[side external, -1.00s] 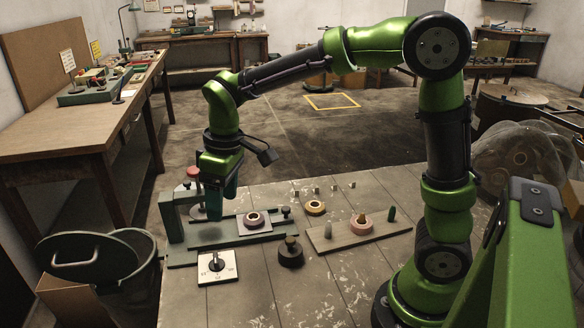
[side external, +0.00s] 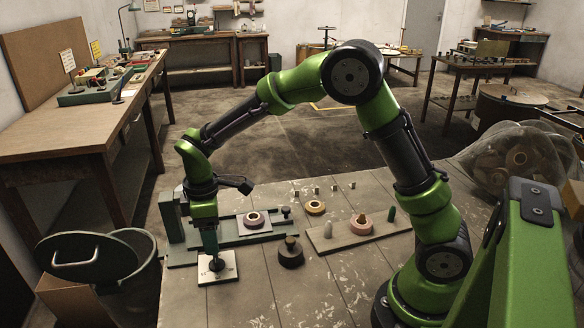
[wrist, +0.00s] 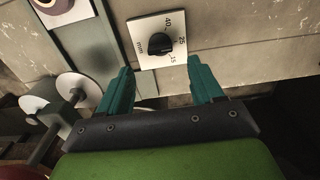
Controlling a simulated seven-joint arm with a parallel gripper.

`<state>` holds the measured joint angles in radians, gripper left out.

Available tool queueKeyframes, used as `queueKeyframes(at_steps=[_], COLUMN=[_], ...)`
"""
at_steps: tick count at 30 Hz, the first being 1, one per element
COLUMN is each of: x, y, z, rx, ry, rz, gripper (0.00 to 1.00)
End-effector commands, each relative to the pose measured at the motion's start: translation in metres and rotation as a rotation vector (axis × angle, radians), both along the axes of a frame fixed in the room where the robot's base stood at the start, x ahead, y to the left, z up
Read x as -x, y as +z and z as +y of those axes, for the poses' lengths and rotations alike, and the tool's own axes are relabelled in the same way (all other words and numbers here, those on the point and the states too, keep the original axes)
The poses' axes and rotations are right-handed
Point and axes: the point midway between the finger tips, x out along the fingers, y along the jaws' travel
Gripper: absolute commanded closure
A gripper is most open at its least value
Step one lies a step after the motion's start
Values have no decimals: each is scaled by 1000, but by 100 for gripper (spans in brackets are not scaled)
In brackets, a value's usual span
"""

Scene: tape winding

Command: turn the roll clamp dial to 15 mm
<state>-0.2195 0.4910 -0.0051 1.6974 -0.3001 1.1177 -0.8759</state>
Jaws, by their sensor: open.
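The roll clamp dial is a black knob (wrist: 158,43) on a white square plate (wrist: 150,20) marked mm, with 40, 25 and 15 along its right side. I cannot make out which number the knob points at. In the side external view the plate (side external: 226,276) lies at the table's front left, and my gripper (side external: 213,260) reaches down over it, hiding most of the knob. In the wrist view my gripper (wrist: 160,72) is open, its teal fingers spread wide. The knob shows beyond and between the fingertips, with nothing held.
The green winding fixture (side external: 182,256) stands just behind the plate, with a roll (side external: 253,217) on it. A black round piece (side external: 290,256) sits to the right of the plate. The front table surface is clear.

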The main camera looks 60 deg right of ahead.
Motion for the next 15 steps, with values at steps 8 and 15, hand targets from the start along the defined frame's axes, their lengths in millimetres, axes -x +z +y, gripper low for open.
queueKeyframes(at_steps=[8,15], x=[0,0], y=[-50,-65], z=[0,0], rx=[1,0], ry=[0,-1], rz=[2,0], gripper=[34,34])
